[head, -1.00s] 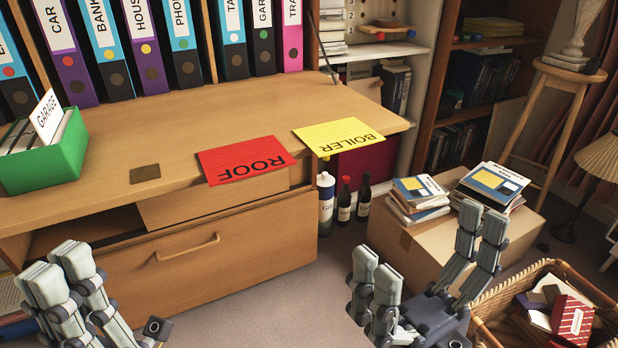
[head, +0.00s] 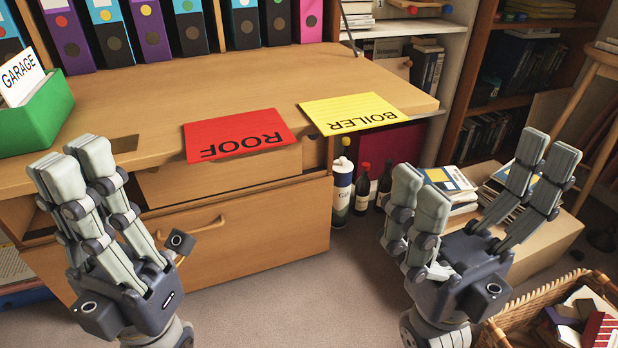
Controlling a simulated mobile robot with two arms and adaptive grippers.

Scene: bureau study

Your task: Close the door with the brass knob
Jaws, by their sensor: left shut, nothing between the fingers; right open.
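No door with a clearly brass knob can be made out. A small wooden panel (head: 391,68) with a small round knob shows at the white shelf behind the bureau's right end; I cannot tell whether it is a door. The bureau's writing flap (head: 270,85) is lowered flat. My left gripper (head: 74,160) is shut and empty, fingers pointing up, in front of the flap's left front edge. My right gripper (head: 478,172) is open and empty, fingers spread wide, in front of the book-topped box and right of the bureau.
A red ROOF card (head: 238,133) and yellow BOILER card (head: 352,112) lie at the flap's front edge. A green file box (head: 38,118) stands at left. Bottles (head: 362,190) stand beside the drawer (head: 260,230). A basket (head: 510,325) is at lower right.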

